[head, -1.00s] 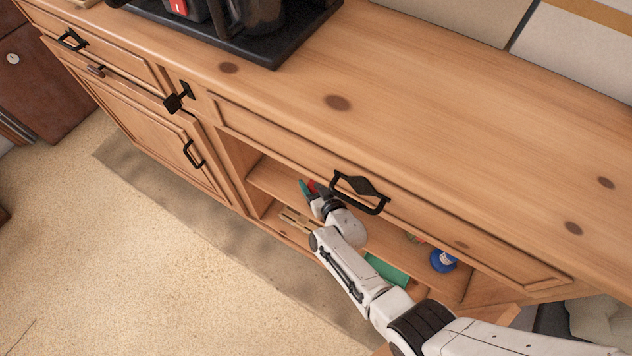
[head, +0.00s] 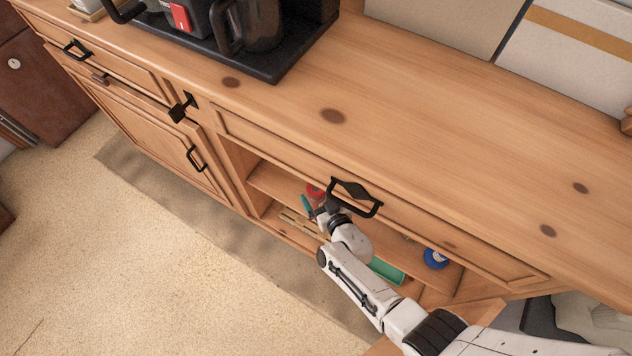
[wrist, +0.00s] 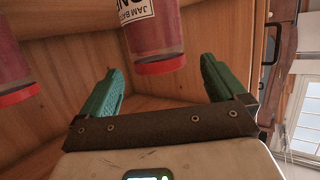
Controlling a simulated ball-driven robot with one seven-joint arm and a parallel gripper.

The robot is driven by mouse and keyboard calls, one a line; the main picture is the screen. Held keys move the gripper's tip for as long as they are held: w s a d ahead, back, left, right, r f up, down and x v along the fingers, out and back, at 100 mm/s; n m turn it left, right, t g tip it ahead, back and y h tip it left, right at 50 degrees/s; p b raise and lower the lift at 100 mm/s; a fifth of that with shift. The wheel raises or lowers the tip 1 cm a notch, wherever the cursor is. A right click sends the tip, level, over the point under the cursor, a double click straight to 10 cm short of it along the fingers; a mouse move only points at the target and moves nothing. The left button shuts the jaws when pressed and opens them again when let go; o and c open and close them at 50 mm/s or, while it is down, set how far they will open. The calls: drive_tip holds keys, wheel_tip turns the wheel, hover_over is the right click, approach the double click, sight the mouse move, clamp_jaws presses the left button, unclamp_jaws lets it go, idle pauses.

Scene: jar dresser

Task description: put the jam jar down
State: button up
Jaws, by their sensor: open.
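A jam jar (wrist: 154,30) with dark red contents, a red lid and a white label reading "JAM" shows upside down in the wrist view. It stands beyond the tips of my gripper (wrist: 160,68), centred between its two teal fingers. The fingers are spread, with gaps to the jar on both sides. In the head view a red lid (head: 315,191) shows inside the dresser's open compartment, beside my gripper (head: 317,208). My wrist partly hides that spot.
A second red-lidded jar (wrist: 12,70) is at the left in the wrist view. The drawer handle (head: 357,196) juts out just above my wrist. A blue-lidded item (head: 435,258) and a green item (head: 386,270) lie further right in the compartment.

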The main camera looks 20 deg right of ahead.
drive_tip(key=p+v, duration=0.3)
drive_tip(key=v, duration=0.4)
drive_tip(key=shift+p, duration=0.4)
